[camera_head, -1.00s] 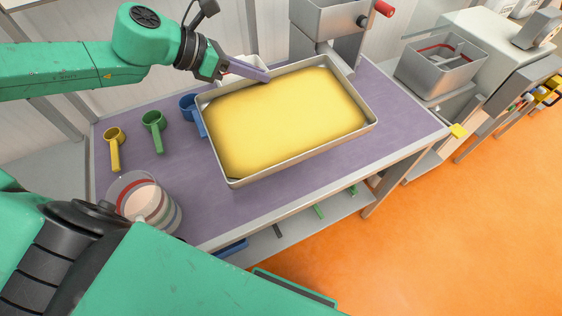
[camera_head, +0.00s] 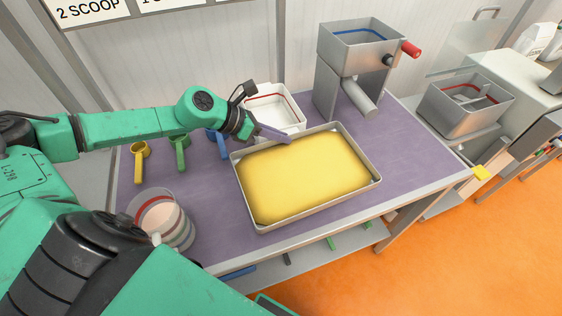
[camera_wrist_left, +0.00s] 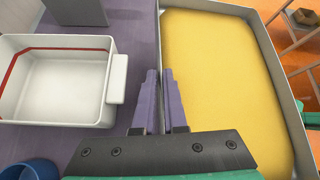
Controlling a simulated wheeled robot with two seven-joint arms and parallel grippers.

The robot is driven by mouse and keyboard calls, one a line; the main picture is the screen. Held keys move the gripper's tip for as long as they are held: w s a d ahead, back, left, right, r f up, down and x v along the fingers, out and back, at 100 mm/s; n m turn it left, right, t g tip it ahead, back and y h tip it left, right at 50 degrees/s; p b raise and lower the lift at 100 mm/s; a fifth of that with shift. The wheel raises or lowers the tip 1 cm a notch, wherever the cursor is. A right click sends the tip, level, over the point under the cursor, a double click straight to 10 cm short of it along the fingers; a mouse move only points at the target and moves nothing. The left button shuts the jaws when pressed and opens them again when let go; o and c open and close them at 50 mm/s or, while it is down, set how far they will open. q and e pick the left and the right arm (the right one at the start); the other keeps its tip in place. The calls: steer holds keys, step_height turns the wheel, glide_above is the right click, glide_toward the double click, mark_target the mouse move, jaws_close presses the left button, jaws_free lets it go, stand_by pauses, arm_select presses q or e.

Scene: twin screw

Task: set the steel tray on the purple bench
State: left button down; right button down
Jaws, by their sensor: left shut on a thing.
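The steel tray (camera_head: 322,207), filled with a yellow layer, is over the middle of the purple bench (camera_head: 212,205) in the head view. It looks level, with its near side close to the bench's front edge. I cannot tell whether its underside touches the bench. My left gripper (camera_head: 287,138) is shut on the tray's far rim, left of its middle. In the left wrist view the gripper's purple fingers (camera_wrist_left: 160,88) close on the tray's side wall, with the yellow layer to their right. My right gripper is not in view.
A white bin (camera_head: 273,108) with a red line stands right behind the tray. A steel hopper machine (camera_head: 352,75) stands at the back right. Yellow, green and blue scoops lie at the left, near a clear jug (camera_head: 165,220). Bare bench lies right of the tray.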

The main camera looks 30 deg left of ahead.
mark_target(243, 153)
arm_select(q)
step_height(243, 153, down, 10)
steer(key=shift+f, duration=0.25)
steer(key=c, duration=1.1)
jaws_free()
steer(key=shift+o, duration=0.5)
steer(key=shift+s, duration=0.1)
steer(key=shift+s+a+r, duration=0.15)
steer(key=shift+s+a, duration=0.1)
steer(key=shift+a, duration=0.1)
steer(key=shift+v, duration=0.85)
steer(key=p+v, duration=0.4)
steer(key=p, duration=0.2)
steer(key=p+v, duration=0.4)
steer(key=p, duration=0.2)
steer(key=shift+r+p, duration=0.4)
steer(key=shift+r, duration=0.1)
steer(key=shift+s+a+r+p, duration=0.15)
steer(key=shift+s+a+p, duration=0.2)
steer(key=shift+p, duration=0.15)
